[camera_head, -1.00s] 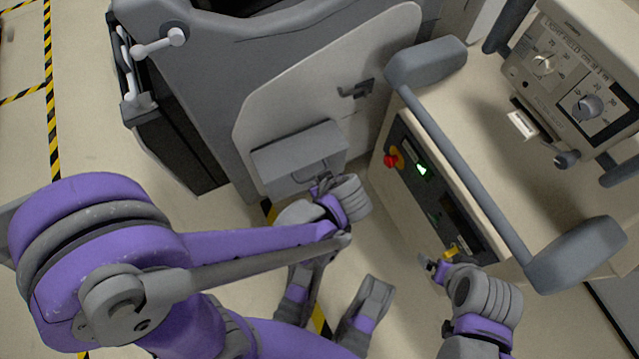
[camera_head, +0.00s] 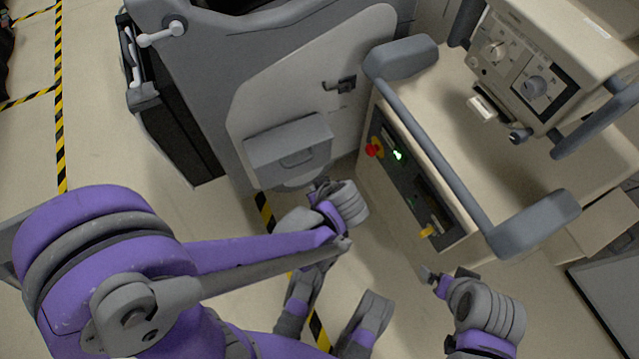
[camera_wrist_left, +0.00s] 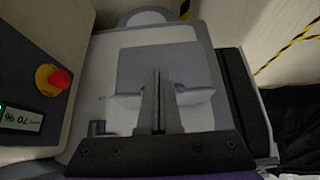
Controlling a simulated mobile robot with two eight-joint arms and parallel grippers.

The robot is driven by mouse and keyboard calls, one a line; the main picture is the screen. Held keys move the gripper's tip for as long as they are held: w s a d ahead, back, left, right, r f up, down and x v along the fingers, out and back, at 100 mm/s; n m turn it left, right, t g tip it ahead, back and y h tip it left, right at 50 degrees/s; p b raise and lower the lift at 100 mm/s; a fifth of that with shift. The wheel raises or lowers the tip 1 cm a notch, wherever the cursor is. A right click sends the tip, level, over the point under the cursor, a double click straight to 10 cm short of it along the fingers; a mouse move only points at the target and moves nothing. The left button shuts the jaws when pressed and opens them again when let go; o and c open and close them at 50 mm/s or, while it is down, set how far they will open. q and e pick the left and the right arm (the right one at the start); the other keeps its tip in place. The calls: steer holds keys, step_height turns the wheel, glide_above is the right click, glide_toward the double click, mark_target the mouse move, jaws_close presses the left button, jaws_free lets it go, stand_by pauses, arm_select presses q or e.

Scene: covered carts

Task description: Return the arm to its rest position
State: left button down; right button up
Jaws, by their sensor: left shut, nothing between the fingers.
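My left gripper (camera_head: 319,184) reaches in from the left, in front of the grey machine's small box-shaped cover. It is shut and empty; in the left wrist view its two fingers (camera_wrist_left: 159,101) stand together before a pale grey panel. My right gripper (camera_head: 431,277) is at the lower right, apart from the beige cart's control panel (camera_head: 413,182) and below its yellow part (camera_head: 428,231). Its fingers are too small to tell open from shut.
The beige cart (camera_head: 445,130) has a grey bar handle, a red button (camera_head: 374,150) and a dial unit (camera_head: 535,75). The grey machine (camera_head: 230,60) stands at the top, close to my left gripper. Floor with striped tape (camera_head: 60,120) is free at left.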

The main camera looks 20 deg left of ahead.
arm_select(q)
steer(key=s+a+r+m+h, duration=0.2)
steer(key=s+r+m+h, duration=0.4)
steer(key=s+m, duration=0.4)
step_height(320, 180, up, 25)
steer(key=y+p, duration=0.1)
steer(key=p, duration=2)
steer(key=shift+w+t, duration=0.35)
steer(key=shift+t, duration=0.05)
arm_select(e)
step_height(320, 180, up, 24)
steer(key=w+t, duration=0.1)
steer(key=shift+w+r, duration=0.2)
